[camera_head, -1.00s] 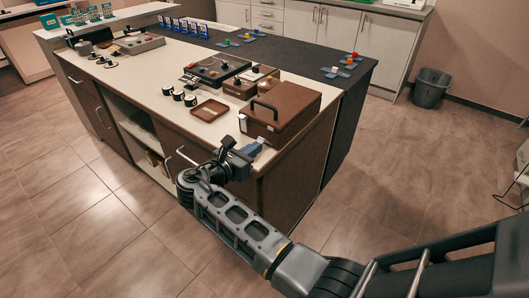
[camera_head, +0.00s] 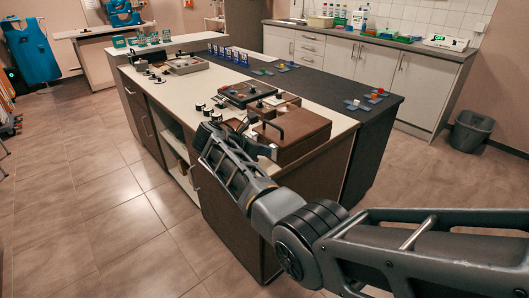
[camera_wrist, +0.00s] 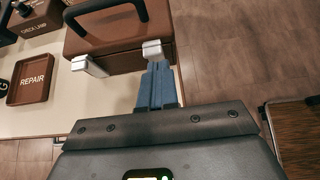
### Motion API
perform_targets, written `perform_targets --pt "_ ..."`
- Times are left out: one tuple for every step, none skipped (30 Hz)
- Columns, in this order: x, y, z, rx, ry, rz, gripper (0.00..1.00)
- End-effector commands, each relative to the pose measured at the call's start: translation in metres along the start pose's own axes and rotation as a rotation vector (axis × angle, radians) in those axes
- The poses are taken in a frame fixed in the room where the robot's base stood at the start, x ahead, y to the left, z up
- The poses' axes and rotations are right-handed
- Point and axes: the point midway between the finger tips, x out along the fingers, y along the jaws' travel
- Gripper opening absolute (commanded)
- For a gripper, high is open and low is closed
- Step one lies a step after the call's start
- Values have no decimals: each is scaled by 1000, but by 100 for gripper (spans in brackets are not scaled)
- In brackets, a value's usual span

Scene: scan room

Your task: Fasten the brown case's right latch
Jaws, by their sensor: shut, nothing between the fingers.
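The brown case (camera_head: 303,134) stands near the counter's front right edge, with a black handle. In the wrist view the case (camera_wrist: 112,58) shows its front, with a white left latch (camera_wrist: 80,63) and a white right latch (camera_wrist: 152,49). My gripper (camera_wrist: 157,68) is shut and empty. Its blue fingers point at the right latch, with the tips just in front of and below it. I cannot tell whether they touch it. In the head view my arm hides part of the case's front, and the latch positions are too small to read.
A brown tray marked REPAIR (camera_wrist: 31,79) lies left of the case on the pale counter (camera_wrist: 55,115). A brown box marked CHECK LAMP (camera_wrist: 34,15) is beyond it. Open floor (camera_wrist: 225,60) lies to the right. A grey bin (camera_head: 470,131) stands farther back.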

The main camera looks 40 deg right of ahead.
Motion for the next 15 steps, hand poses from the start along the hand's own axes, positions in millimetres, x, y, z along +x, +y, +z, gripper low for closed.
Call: perform_targets --pt "-1 0 2 0 0 0 0" --pt "-2 0 3 0 0 0 0" --pt "-3 0 4 0 -1 0 0" --pt "-3 0 5 0 -1 0 0" --pt "-4 0 6 0 -1 0 0" --pt "-5 0 8 0 -1 0 0" --pt "-6 0 8 0 -1 0 0" --pt "-6 0 9 0 -1 0 0" --pt "-7 0 11 0 -1 0 0" --pt "-8 0 12 0 -1 0 0" --pt "-8 0 12 0 -1 0 0" --pt "-9 0 13 0 -1 0 0" --pt "-9 0 14 0 -1 0 0" --pt "-9 0 14 0 -1 0 0" --pt "-9 0 14 0 -1 1 0"
